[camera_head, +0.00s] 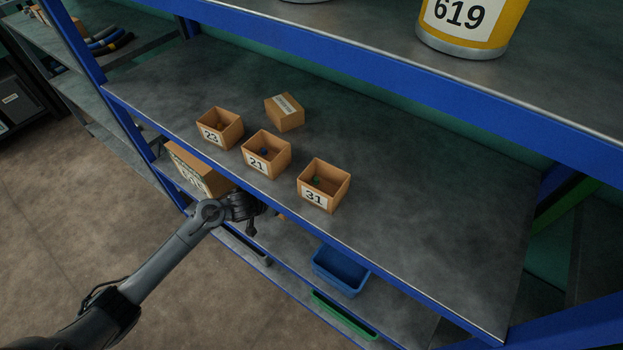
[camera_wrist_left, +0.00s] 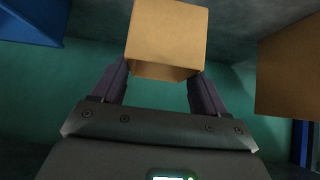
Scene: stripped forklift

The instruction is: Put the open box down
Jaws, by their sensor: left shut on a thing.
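My left gripper (camera_head: 250,210) reaches in over the lower shelf, under the front edge of the middle shelf. In the left wrist view its two dark fingers (camera_wrist_left: 160,82) are shut on a brown cardboard box (camera_wrist_left: 167,32). Whether its open side shows there is hard to tell. In the head view the middle shelf's edge hides most of the held box; a small brown patch (camera_head: 282,217) beside the gripper may be part of it. I cannot tell whether it touches the lower shelf. My right gripper is not in view.
Open boxes 23 (camera_head: 218,128), 21 (camera_head: 266,154) and 31 (camera_head: 323,185) and a closed box (camera_head: 284,112) stand on the middle shelf. A larger carton (camera_head: 197,170) is left of the gripper below; a blue bin (camera_head: 340,271) and green bin (camera_head: 344,316) lie right.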

